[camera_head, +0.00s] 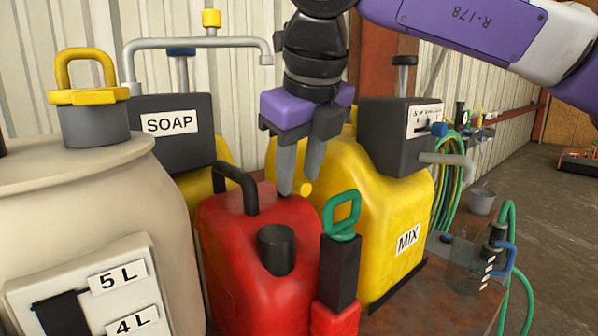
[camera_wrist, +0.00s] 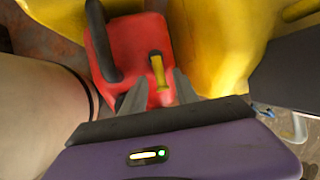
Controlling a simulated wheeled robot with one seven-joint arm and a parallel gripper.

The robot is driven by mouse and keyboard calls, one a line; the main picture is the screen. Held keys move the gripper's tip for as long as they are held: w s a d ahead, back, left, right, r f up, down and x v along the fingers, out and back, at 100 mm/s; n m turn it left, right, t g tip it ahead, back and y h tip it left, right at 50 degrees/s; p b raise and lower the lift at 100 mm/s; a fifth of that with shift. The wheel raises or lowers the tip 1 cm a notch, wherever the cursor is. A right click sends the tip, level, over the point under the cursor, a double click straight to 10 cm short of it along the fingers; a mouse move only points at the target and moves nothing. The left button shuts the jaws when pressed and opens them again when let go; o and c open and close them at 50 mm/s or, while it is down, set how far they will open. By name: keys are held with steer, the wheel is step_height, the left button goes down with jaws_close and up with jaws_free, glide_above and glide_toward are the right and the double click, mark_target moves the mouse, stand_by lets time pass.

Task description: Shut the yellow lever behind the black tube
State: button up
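The red canister (camera_head: 235,235) stands in the middle of the head view, with a short black tube (camera_head: 276,250) on its top. Behind the tube a small yellow end (camera_head: 306,188) shows by my fingertips; it looks like the yellow lever. In the wrist view the yellow lever (camera_wrist: 159,74) lies over the red canister (camera_wrist: 125,40). My gripper (camera_head: 297,187) points down above the back of the canister. Its two fingers are apart, and in the wrist view my gripper (camera_wrist: 160,78) has one fingertip on each side of the lever. I cannot tell whether they touch it.
A black handle (camera_head: 235,180) arches from the red canister on the left. A black post with a green ring (camera_head: 342,212) stands at front right. The yellow MIX canister (camera_head: 350,190) is close behind on the right. A beige tank (camera_head: 100,200) and a SOAP box (camera_head: 185,145) stand left.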

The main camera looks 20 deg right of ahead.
steer(key=v, duration=0.7)
steer(key=shift+r, duration=0.2)
steer(key=shift+s, duration=0.1)
